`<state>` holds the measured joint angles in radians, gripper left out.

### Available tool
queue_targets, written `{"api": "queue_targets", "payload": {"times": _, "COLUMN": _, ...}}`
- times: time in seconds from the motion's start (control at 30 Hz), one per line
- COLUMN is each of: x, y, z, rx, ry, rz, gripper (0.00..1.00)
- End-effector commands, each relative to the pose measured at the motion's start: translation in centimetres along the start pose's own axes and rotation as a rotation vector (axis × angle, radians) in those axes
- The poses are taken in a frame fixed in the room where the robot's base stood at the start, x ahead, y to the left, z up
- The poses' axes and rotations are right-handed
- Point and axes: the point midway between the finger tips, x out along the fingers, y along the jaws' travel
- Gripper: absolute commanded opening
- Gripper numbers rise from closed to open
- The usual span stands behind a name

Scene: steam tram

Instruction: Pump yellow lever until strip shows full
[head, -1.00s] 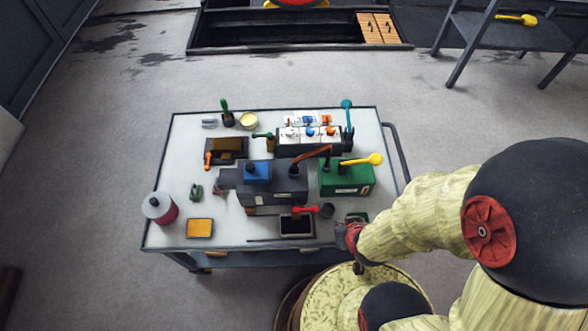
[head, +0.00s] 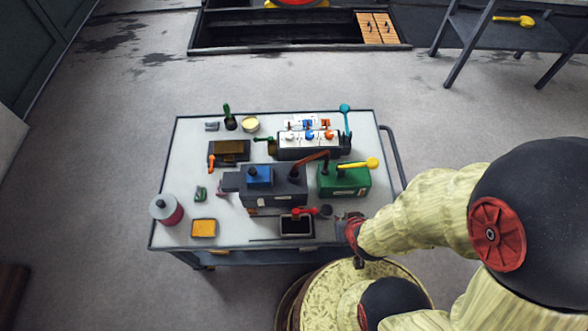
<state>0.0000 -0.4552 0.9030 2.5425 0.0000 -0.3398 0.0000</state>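The yellow lever (head: 360,163) sticks out to the right from the top of a green box (head: 343,182) on the right side of the cart top. Its rounded yellow knob is at the right end, and the lever lies close to level. A small pale mark (head: 365,191) shows on the green box's front at the right; I cannot tell whether it is the strip or how full it reads. My gripper (head: 350,222) is at the cart's front right edge, in front of the green box and apart from the lever. Its fingers are too small and hidden to read.
The cart top (head: 190,155) also holds a dark grey machine (head: 275,190), a black tray (head: 296,226), a red-handled tool (head: 305,211), a switch box (head: 310,145) and a teal-knobbed lever (head: 346,118). A shelf (head: 480,30) at the upper right bears another yellow-handled thing (head: 515,21).

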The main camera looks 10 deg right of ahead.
Motion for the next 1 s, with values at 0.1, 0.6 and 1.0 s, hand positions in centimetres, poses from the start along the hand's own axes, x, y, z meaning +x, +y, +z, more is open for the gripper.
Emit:
{"api": "queue_targets", "payload": {"times": 0.1, "x": -1.2, "y": 0.0, "z": -0.7, "rx": 0.000, "ry": 0.001, "rz": 0.000, "gripper": 0.00}}
{"api": "queue_targets", "payload": {"times": 0.6, "x": -4.8, "y": 0.0, "z": -2.5, "rx": 0.000, "ry": 0.001, "rz": 0.000, "gripper": 0.00}}
{"api": "queue_targets", "payload": {"times": 1.0, "x": -5.9, "y": 0.0, "z": -3.1, "rx": 0.000, "ry": 0.000, "rz": 0.000, "gripper": 0.00}}
